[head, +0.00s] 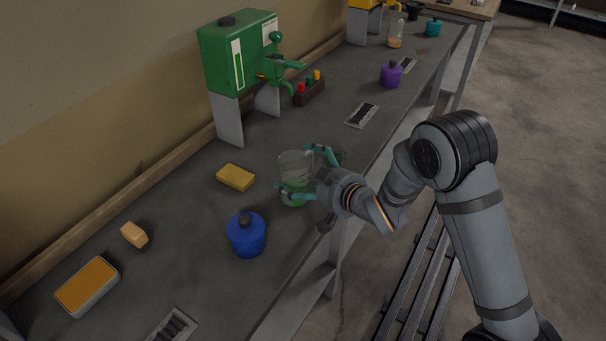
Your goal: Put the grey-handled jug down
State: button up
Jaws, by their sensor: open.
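A clear jug (293,163) with green liquid in its lower part stands upright on the grey bench (190,225), near its front edge. My gripper (297,171) has its teal fingers spread, one on each side of this jug. I cannot tell whether either finger touches the glass. The jug's handle is not clear from here, so its colour cannot be told. Another clear jug (395,40) with orange liquid stands far along the bench, apart from my gripper.
A blue lidded pot (246,236) and a yellow sponge (235,177) are close by. A green dispenser (225,60), a rack with coloured knobs (309,91), a black-slotted grate (362,115) and a purple pot (391,75) stand farther back.

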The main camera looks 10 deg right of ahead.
aim_at(308, 166)
jog(key=shift+r, duration=0.1)
jog(key=shift+s+r, duration=0.1)
jog(key=b+v, duration=0.2)
jog(key=v, duration=0.9)
jog(key=shift+s+d, duration=0.2)
jog(key=shift+s, duration=0.15)
jog(key=shift+r, duration=0.15)
jog(key=x, duration=0.4)
jog(key=p+x, duration=0.1)
jog(key=x, duration=0.3)
jog(key=p+x, duration=0.1)
jog(key=x, duration=0.3)
jog(key=shift+w+f, duration=0.15)
jog(key=shift+f, duration=0.2)
notch_tip(308, 166, up, 3)
jog(key=shift+f, duration=0.15)
jog(key=shift+r, duration=0.6)
